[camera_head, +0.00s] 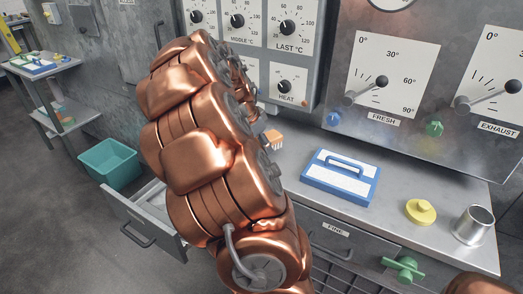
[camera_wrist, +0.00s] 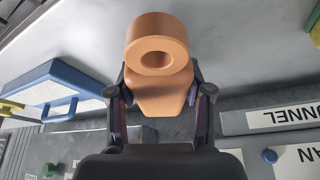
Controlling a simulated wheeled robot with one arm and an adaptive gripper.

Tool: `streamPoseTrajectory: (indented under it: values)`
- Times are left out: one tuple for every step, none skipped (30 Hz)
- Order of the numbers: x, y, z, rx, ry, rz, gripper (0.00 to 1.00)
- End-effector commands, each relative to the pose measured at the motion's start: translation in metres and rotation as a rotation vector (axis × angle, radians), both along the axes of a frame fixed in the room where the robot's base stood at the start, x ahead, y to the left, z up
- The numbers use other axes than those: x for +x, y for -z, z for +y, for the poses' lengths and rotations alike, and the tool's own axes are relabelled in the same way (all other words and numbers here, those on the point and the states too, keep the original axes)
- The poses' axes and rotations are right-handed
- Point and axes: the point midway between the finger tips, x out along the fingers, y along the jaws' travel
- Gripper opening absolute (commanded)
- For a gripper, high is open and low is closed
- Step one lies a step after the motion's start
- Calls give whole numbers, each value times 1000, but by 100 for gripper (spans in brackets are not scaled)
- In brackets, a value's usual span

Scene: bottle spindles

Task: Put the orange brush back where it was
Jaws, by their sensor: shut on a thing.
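The orange brush (camera_wrist: 158,90) fills the middle of the wrist view, its round end with a hole toward the top. The two dark fingers of my gripper (camera_wrist: 160,98) are shut on its sides. In the head view a small part of the orange brush (camera_head: 273,137) with pale bristles shows just right of my copper arm, over the grey counter. My arm hides the gripper there. I cannot tell whether the bristles touch the counter.
A blue and white block with a handle (camera_head: 341,178) sits on the counter (camera_head: 390,190), with a yellow knobbed disc (camera_head: 420,211) and a metal cup (camera_head: 474,226) to its right. A drawer (camera_head: 146,215) stands open at left, near a teal bin (camera_head: 109,164). Dial panels rise behind.

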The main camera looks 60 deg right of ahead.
Motion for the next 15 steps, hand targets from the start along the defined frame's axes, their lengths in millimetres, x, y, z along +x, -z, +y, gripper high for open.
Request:
streamPoseTrajectory:
  values:
    - [-1, 7, 1, 4, 0, 4, 0]
    - [-1, 12, 2, 5, 1, 6, 0]
    - [-1, 17, 1, 5, 1, 6, 0]
    - [-1, 21, 1, 4, 0, 5, 0]
    - [-1, 24, 1, 4, 1, 4, 0]
    - [-1, 26, 1, 2, 2, 3, 0]
    - [0, 27, 1, 2, 1, 2, 0]
    - [0, 28, 1, 2, 1, 1, 0]
    - [0, 27, 1, 1, 0, 1, 0]
    - [0, 27, 1, 0, 1, 0, 0]
    - [0, 27, 1, 0, 1, 0, 0]
    - [0, 27, 0, 0, 0, 1, 0]
    - [0, 27, 0, 0, 0, 1, 0]
    - [0, 27, 0, 0, 0, 1, 0]
    - [0, 28, 1, 0, 0, 1, 0]
